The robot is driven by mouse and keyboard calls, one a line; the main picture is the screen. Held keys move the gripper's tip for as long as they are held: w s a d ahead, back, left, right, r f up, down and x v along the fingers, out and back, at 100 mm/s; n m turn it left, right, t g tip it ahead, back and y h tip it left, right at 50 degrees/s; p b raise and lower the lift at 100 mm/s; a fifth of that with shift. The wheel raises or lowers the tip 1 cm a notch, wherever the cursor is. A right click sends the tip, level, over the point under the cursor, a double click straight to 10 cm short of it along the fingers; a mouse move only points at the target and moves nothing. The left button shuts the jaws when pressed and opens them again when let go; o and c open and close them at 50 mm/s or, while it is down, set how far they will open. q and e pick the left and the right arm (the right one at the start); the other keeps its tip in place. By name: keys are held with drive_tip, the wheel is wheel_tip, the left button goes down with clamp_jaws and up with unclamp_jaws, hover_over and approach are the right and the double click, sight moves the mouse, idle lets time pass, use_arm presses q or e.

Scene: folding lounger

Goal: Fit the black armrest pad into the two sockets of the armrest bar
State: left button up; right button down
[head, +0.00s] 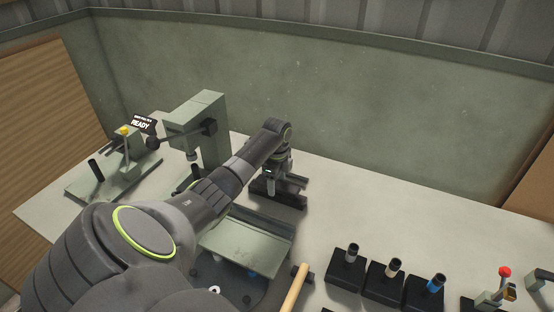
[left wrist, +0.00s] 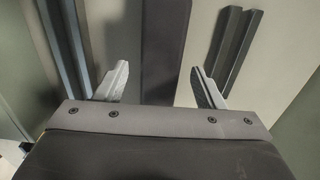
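My left gripper (head: 271,188) points down over a dark fixture at the back of the bench. In the left wrist view, the left gripper (left wrist: 160,85) is open, with its two pale fingers well apart. A long, flat dark piece (left wrist: 166,42), which looks like the black armrest pad, lies between the fingers with a gap on each side. Its near end is hidden behind the gripper body. The same dark pieces in the head view (head: 285,199) are partly covered by the gripper. I cannot make out the armrest bar or its two sockets. My right gripper is not in view.
Dark rails (left wrist: 237,45) stand to the right of the pad. A grey-green press (head: 205,125) stands left of my arm, beside a jig (head: 120,165) with a READY sign (head: 142,124). A metal tray (head: 245,240) and several black blocks (head: 384,280) are nearer. The back right bench is clear.

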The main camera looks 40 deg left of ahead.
use_arm(q)
drive_tip(key=shift+r, duration=0.1)
wheel_tip(320, 180, up, 10)
drive_tip(key=b, duration=0.2)
wheel_tip(320, 180, up, 6)
drive_tip(key=p, duration=0.4)
hover_over(277, 183)
drive_tip(key=shift+r+p, duration=0.6)
drive_tip(key=shift+p, duration=0.15)
